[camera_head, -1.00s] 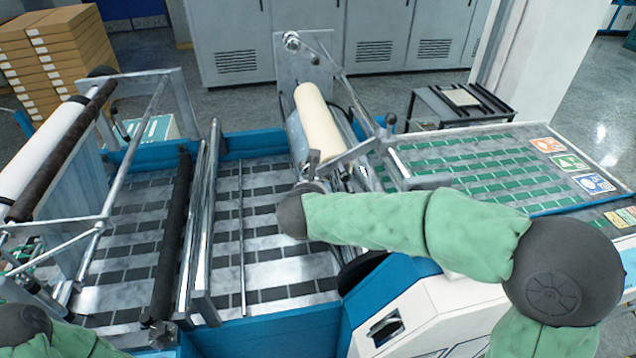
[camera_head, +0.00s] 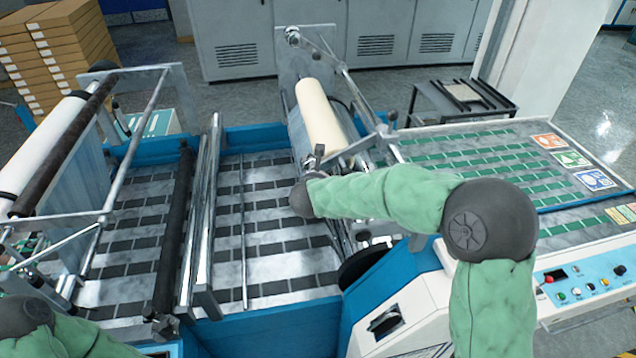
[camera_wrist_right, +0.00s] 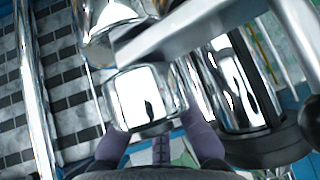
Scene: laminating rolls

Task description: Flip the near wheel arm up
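The near wheel arm seems to be the metal arm (camera_head: 347,150) at the near end of the cream roll (camera_head: 320,115). Its lower parts are partly hidden behind my right forearm. In the right wrist view, a shiny chrome block (camera_wrist_right: 146,96) on a grey metal bar (camera_wrist_right: 190,28) lies before my right gripper (camera_wrist_right: 160,125). The gripper's purple-grey fingers are spread, one towards each side of the block. The block hides part of the left finger, and I cannot tell whether they touch. My left arm shows at the lower left, but its gripper is out of view.
A black wheel (camera_head: 362,265) sits below my right forearm and also shows in the right wrist view (camera_wrist_right: 265,145). A chrome frame (camera_head: 203,220) stands to the left.

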